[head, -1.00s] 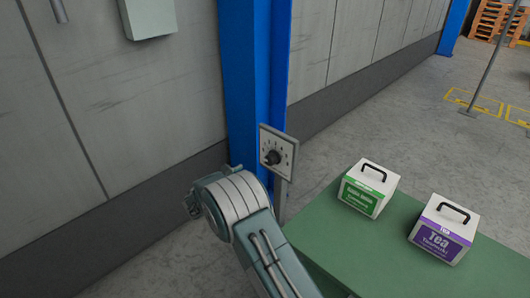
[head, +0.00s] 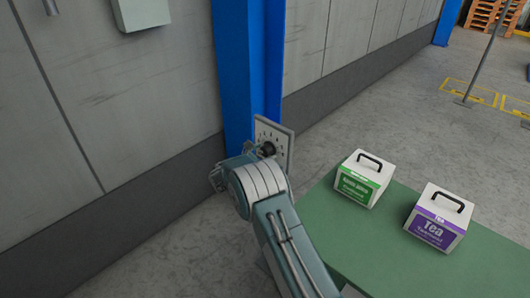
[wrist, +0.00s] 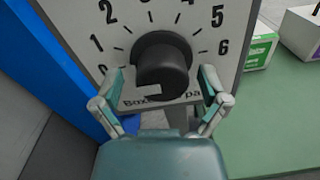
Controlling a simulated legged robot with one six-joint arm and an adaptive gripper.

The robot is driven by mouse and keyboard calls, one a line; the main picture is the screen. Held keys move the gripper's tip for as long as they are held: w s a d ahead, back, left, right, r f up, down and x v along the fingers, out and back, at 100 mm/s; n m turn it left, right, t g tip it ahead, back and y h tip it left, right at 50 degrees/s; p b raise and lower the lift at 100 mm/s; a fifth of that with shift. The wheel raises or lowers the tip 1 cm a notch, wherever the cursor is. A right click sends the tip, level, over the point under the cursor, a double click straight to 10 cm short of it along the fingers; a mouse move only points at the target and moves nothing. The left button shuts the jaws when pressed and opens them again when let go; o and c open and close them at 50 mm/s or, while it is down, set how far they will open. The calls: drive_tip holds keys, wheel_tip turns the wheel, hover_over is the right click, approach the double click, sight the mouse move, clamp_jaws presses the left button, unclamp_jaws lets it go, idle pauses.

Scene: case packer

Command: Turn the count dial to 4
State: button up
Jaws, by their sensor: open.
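I cannot tell which number the knob points at. My gripper (wrist: 167,90) is open in the wrist view, one finger on each side of the knob's lower part; contact is unclear. The lettering under the knob is partly covered.
The plate stands by a blue column (head: 240,75) at the grey wall. To the right is a green table (head: 370,245) with a green-labelled box (head: 362,180) and a purple-labelled tea box (head: 438,218). Open floor lies beyond the table.

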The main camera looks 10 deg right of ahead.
drive_tip(key=c, duration=1.2)
drive_tip(key=shift+o, duration=0.2)
